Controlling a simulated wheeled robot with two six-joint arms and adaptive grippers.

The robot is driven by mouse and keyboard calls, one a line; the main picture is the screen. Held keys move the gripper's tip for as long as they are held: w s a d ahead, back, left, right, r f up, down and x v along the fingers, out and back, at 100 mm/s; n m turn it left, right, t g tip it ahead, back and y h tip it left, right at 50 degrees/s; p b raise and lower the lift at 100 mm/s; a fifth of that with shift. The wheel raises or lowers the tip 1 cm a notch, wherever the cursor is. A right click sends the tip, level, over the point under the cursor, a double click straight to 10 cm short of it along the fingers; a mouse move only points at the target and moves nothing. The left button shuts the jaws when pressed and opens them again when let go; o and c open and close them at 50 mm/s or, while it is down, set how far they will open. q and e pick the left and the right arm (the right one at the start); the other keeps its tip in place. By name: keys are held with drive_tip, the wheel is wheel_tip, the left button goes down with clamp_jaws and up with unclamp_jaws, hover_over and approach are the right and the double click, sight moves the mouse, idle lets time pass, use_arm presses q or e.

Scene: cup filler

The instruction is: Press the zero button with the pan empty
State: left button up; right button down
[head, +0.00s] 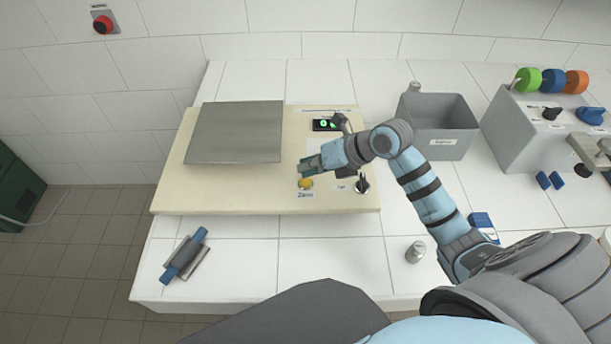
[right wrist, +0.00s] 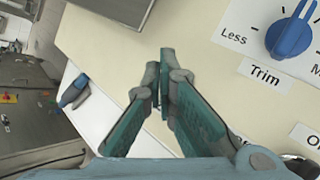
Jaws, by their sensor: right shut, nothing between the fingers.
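The flat grey metal pan (head: 235,132) sits on the left of the cream board and is empty; its edge shows at the top of the right wrist view (right wrist: 120,8). The yellow zero button (head: 305,184) is at the board's front, above its "Zero" label. My right gripper (head: 309,168) is shut and empty, with its green fingertips just behind or over the button. In the right wrist view the closed fingers (right wrist: 165,62) point at the board, and the button is not visible there. I cannot tell whether they touch it. My left gripper is not in view.
A small display (head: 324,125) shows a green digit. A black knob (head: 362,184) is right of the button. A blue Trim knob (right wrist: 290,38) shows in the right wrist view. A grey bin (head: 438,122) stands right; a blue-handled object (head: 185,257) lies front left.

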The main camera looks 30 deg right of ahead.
sight(307, 179)
wheel_tip(307, 179, up, 6)
drive_tip(key=p, duration=0.5)
idle(0.8)
